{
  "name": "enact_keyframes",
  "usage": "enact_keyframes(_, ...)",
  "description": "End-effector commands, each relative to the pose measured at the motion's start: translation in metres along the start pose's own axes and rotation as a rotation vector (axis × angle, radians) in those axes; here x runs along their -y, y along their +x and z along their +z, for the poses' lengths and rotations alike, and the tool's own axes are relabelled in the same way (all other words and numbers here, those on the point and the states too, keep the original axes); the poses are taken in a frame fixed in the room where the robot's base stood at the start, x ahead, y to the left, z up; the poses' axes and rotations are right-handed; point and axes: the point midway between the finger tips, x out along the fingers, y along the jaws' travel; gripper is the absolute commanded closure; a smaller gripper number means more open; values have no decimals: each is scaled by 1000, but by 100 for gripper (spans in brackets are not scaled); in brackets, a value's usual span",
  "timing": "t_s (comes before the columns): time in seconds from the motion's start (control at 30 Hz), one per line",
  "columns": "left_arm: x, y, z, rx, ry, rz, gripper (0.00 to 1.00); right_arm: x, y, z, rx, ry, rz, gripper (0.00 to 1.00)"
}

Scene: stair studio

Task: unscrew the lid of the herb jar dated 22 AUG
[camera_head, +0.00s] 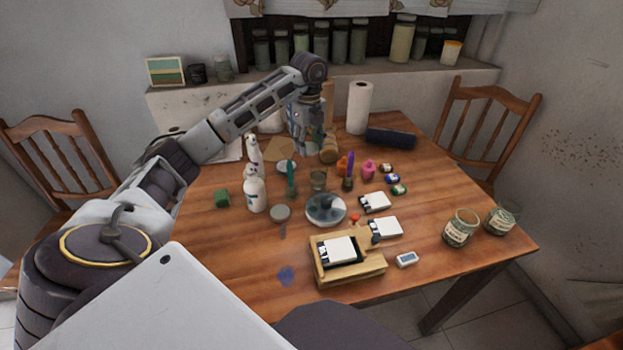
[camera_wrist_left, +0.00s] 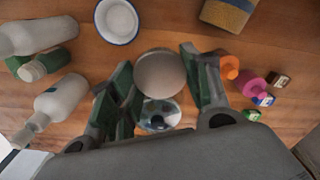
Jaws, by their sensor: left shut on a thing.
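My left gripper (camera_head: 314,150) reaches down over the middle of the table. In the left wrist view its fingers (camera_wrist_left: 160,68) are shut on the sides of a round beige-grey lid (camera_wrist_left: 160,74), seen from above. Two larger labelled glass jars, one (camera_head: 460,228) and another (camera_head: 501,220), stand at the table's right edge. No label date is readable. My right gripper is not in view.
A wooden tray (camera_head: 360,273) lies in front. The table's right side before the labelled jars is fairly clear.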

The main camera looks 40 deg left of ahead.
Motion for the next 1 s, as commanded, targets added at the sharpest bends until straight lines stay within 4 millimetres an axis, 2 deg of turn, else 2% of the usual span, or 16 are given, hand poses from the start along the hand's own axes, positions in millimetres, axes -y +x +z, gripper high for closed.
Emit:
enact_keyframes(0.2,0,4,0,0,0,-1,81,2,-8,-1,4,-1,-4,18)
enact_keyframes(0.63,0,8,0,0,0,0,81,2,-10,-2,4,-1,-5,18)
enact_keyframes(1.0,0,53,0,0,0,1,81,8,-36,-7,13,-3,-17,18)
